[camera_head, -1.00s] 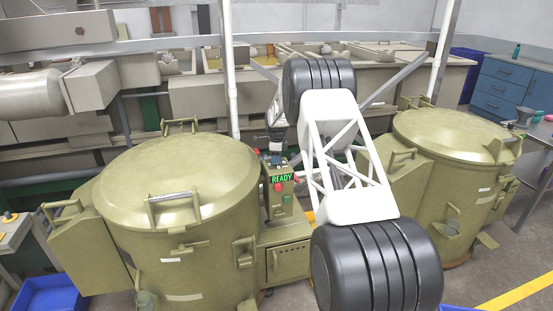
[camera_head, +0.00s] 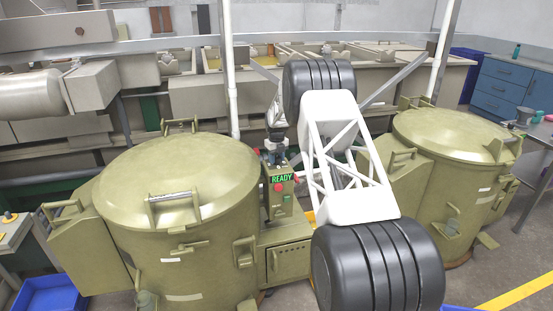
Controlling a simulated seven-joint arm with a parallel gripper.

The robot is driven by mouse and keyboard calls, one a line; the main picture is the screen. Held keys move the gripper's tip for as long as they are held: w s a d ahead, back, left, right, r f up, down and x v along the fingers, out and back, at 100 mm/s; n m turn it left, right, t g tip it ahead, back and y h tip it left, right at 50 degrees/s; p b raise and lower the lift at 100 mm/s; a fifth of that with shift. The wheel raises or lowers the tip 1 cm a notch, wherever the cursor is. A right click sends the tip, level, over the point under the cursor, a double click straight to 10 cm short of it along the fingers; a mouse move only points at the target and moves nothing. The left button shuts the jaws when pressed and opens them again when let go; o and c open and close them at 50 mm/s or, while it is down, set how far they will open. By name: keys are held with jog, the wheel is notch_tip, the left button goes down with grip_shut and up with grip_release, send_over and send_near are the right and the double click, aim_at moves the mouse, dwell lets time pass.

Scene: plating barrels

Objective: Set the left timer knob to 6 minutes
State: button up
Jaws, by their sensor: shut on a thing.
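The control box (camera_head: 280,194) stands between the two olive barrels, with a green READY display (camera_head: 282,178) and a red button (camera_head: 278,187) on its front. My gripper (camera_head: 275,157) reaches down to the top of this box, behind the display. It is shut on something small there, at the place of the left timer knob. The knob and its scale are too small and too covered by the fingers to read. My white and black arm stands right of the box and hides part of the scene behind it.
A large lidded barrel (camera_head: 180,185) stands close on the left, another lidded barrel (camera_head: 452,140) on the right. A white upright pipe (camera_head: 229,75) rises behind the box. Grey tanks and rails fill the back. Blue drawers (camera_head: 508,90) stand far right.

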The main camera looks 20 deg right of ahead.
aim_at(277, 157)
jog(key=shift+r+m, duration=0.1)
jog(key=shift+m, duration=1.1)
jog(key=o, duration=0.9)
jog(key=shift+r, duration=3.85)
jog(key=shift+o, duration=0.2)
